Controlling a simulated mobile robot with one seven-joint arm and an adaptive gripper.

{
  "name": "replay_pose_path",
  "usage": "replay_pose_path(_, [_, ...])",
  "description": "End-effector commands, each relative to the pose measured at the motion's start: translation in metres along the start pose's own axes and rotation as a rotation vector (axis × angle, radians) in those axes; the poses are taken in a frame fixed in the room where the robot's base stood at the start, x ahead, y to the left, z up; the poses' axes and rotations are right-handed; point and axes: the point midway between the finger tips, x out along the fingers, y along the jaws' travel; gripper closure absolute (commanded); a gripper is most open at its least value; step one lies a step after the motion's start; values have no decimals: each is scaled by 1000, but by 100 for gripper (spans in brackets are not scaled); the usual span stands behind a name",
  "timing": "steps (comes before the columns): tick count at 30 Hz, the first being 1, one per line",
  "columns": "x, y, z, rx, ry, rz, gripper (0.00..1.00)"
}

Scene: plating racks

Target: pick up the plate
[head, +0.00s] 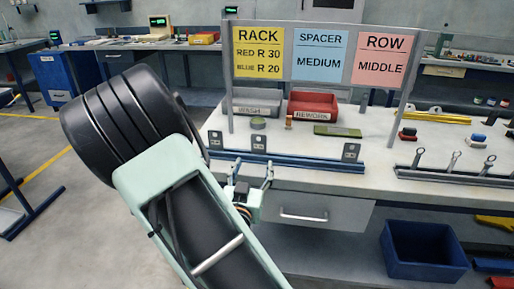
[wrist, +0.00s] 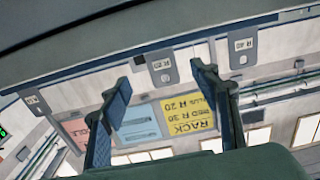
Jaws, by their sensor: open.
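Three grey upright plates with a hole and a small label stand along the blue rail (head: 300,160) at the bench front. They are the left plate (head: 215,139), the middle plate (head: 258,142) and the right plate (head: 350,152). I cannot tell which one the task means. My gripper (head: 253,166) is open and empty, in front of the rail and near the middle plate. In the wrist view, which is upside down, the middle plate (wrist: 162,66) shows between the open fingers of my gripper (wrist: 160,73), apart from both. The left plate (wrist: 242,50) is outside them.
A sign board (head: 320,55) on posts stands behind the rail. A red bin (head: 314,104), a grey bin (head: 254,107) and a flat green piece (head: 337,131) lie on the bench. A clip rack (head: 450,174) is at right. A blue crate (head: 422,255) sits below.

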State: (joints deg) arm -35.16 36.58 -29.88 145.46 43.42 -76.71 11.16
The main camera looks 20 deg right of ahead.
Motion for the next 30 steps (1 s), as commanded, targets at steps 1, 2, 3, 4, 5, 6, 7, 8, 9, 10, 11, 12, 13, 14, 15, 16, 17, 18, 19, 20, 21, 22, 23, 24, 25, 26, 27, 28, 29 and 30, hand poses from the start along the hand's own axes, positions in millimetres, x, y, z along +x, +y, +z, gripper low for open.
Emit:
replay_pose_path(1, [9, 1, 1, 0, 4, 3, 44])
replay_pose_path(2, [14, 1, 1, 0, 5, 3, 44])
replay_pose_path(3, [21, 1, 1, -1, 3, 3, 44])
replay_pose_path(4, [26, 1, 0, -1, 4, 3, 44])
replay_pose_path(5, [30, 1, -1, -1, 3, 2, 44])
replay_pose_path(6, [36, 1, 0, -1, 2, 2, 44])
replay_pose_path(7, [39, 1, 0, 0, 2, 2, 44])
replay_pose_path(8, [42, 1, 0, 0, 1, 2, 44])
replay_pose_path(9, [44, 0, 0, 0, 1, 1, 44])
replay_pose_path(10, [46, 0, -1, 0, 1, 0, 44])
replay_pose_path(11, [48, 0, -1, 0, 1, 0, 44])
replay_pose_path(12, [51, 0, -1, 1, 1, 0, 44])
replay_pose_path(13, [54, 0, -2, 1, 1, 0, 44])
replay_pose_path(14, [58, 1, -2, 1, 1, 1, 44])
replay_pose_path(15, [64, 1, -4, 1, 3, 2, 44])
replay_pose_path(16, [69, 1, -4, 1, 2, 2, 44])
replay_pose_path(17, [74, 0, -4, 1, 1, 1, 44])
replay_pose_path(18, [80, 0, -5, 1, 2, 1, 44])
replay_pose_path(19, [84, 0, -4, 1, 2, 2, 44])
replay_pose_path(20, [88, 0, -4, 1, 1, 2, 44])
replay_pose_path(21, [92, 1, -4, 1, 1, 2, 44])
replay_pose_path(22, [95, 1, -4, 1, 1, 1, 44])
replay_pose_path(23, [97, 0, -4, 1, 1, 1, 44])
replay_pose_path(24, [98, 0, -4, 0, 1, 0, 44])
replay_pose_path(25, [99, 0, -4, 0, 0, 0, 44])
replay_pose_path(26, [99, 0, -4, 0, 0, 0, 44])
replay_pose_path(27, [99, 0, -4, 1, 0, 0, 44])
replay_pose_path(28, [99, 0, -4, 1, 0, 0, 44])
replay_pose_path(29, [99, 0, -4, 1, 0, 0, 44])
replay_pose_path(30, [99, 0, -4, 1, 0, 0, 44])
